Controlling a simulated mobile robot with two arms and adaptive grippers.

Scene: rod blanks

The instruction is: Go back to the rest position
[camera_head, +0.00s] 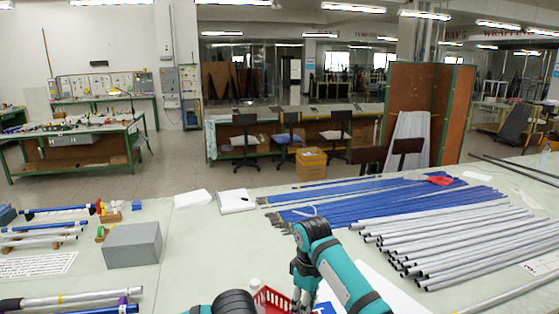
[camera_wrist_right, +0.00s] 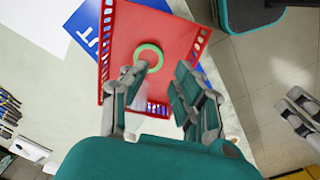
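My right gripper (camera_wrist_right: 156,82) is open in the right wrist view, its two fingers apart over a red basket (camera_wrist_right: 172,32). A green ring (camera_wrist_right: 149,58) shows between the fingertips, over the basket. A white item lies by the left fingertip, partly hidden; I see no firm grip on it.
Blue rods (camera_head: 370,198) and grey tubes (camera_head: 460,240) cover the table's right side. A grey box (camera_head: 132,245) and racks with rods (camera_head: 42,236) stand at the left. A white bottle (camera_head: 255,284) stands beside the basket. A blue sign (camera_wrist_right: 88,28) lies by the basket.

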